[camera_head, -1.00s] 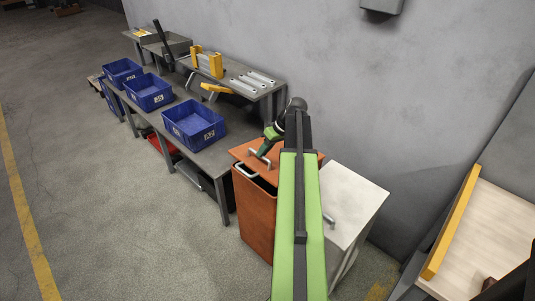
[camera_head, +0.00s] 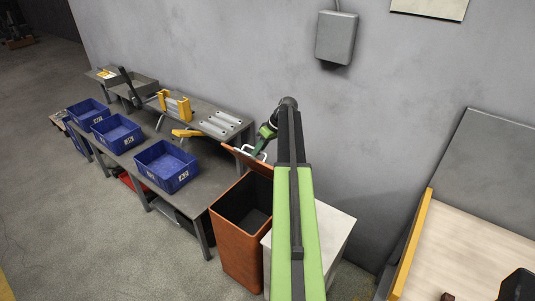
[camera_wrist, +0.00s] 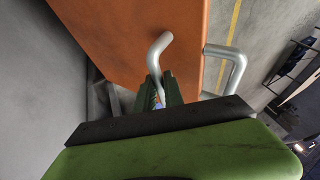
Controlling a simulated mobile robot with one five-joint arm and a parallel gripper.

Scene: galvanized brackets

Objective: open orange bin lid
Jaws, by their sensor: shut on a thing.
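The orange bin (camera_head: 236,256) stands on the floor at the end of the bench, and its dark inside shows from above. Its orange lid (camera_head: 240,155) is raised and steeply tilted at the wall side, partly hidden behind my arm. My gripper (camera_head: 261,146) is at the lid and shut on its silver handle. In the wrist view, the lid (camera_wrist: 125,30) fills the upper middle. The bent handle (camera_wrist: 158,48) runs down between my gripper's fingers (camera_wrist: 160,92). A second silver bar (camera_wrist: 232,62) shows to the right.
A white cabinet (camera_head: 335,226) stands close to the right of the bin. A grey bench (camera_head: 205,190) with several blue crates (camera_head: 165,170) runs to the left. A grey wall is close behind. A yellow-edged pale table (camera_head: 470,258) is at the right. The floor at the left is clear.

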